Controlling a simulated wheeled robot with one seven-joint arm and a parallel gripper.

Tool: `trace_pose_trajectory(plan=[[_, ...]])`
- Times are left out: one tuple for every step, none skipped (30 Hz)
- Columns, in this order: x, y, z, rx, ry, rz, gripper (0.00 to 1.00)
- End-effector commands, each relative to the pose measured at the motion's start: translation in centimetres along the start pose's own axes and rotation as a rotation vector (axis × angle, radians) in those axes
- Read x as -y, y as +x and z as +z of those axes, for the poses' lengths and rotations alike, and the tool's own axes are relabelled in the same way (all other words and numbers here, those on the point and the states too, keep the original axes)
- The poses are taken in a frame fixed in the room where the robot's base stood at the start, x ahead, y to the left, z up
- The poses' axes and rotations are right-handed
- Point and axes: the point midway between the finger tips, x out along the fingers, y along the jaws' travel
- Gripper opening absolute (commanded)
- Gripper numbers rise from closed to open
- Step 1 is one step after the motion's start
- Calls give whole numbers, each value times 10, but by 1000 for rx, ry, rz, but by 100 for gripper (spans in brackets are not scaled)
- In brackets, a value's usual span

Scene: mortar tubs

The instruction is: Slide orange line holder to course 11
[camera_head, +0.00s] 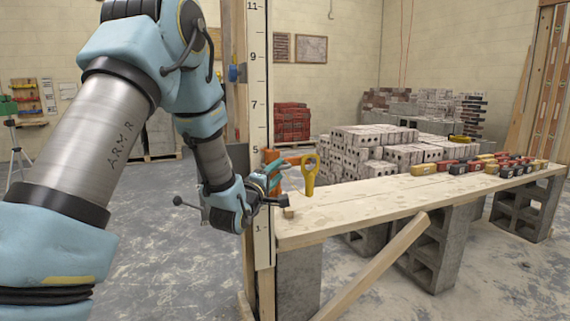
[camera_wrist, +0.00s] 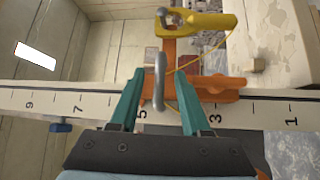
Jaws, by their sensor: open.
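The orange line holder (camera_head: 291,159) sits on the numbered white pole (camera_head: 260,80), near mark 5 in the head view. In the wrist view the orange holder (camera_wrist: 215,88) lies across the pole (camera_wrist: 95,104) around marks 5 and 3. A grey metal loop (camera_wrist: 160,78) stands up between my fingers, and a yellow piece (camera_wrist: 210,22) with a thin yellow line is beyond the holder. My gripper (camera_wrist: 159,74) is open, its teal fingers on either side of the loop and part of the holder. In the head view my gripper (camera_head: 271,172) is beside the pole; contact is unclear.
A blue knob (camera_head: 237,73) projects at the pole's left side, near mark 8. Right of the pole is a plank bench (camera_head: 400,195) on concrete blocks, with a small wooden block (camera_head: 290,212) at its near end. Block stacks (camera_head: 365,150) stand behind. Mark 11 is at the pole's top.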

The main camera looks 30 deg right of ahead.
Motion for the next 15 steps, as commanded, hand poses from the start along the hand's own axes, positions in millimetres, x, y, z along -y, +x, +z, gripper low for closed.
trace_pose_trajectory(plan=[[-2, 11, 0, 1, 1, 1, 47], [-2, 16, 0, 1, 2, 1, 47], [-1, 24, 0, 0, 2, 0, 47], [-1, 28, 0, 0, 2, -1, 47], [-2, 33, 0, -1, 2, 0, 47], [-1, 39, 0, -1, 2, 0, 47], [-1, 43, 0, -1, 2, -1, 47], [0, 46, 0, -1, 1, -1, 47], [-1, 50, 0, -1, 1, -1, 47], [0, 53, 0, -1, 1, -1, 47], [0, 55, 0, -1, 1, -1, 47], [0, 57, -1, -1, 2, -1, 47], [0, 58, -1, -1, 2, -2, 47], [0, 59, -1, -2, 2, -2, 47], [0, 60, -1, -2, 2, -2, 47]])
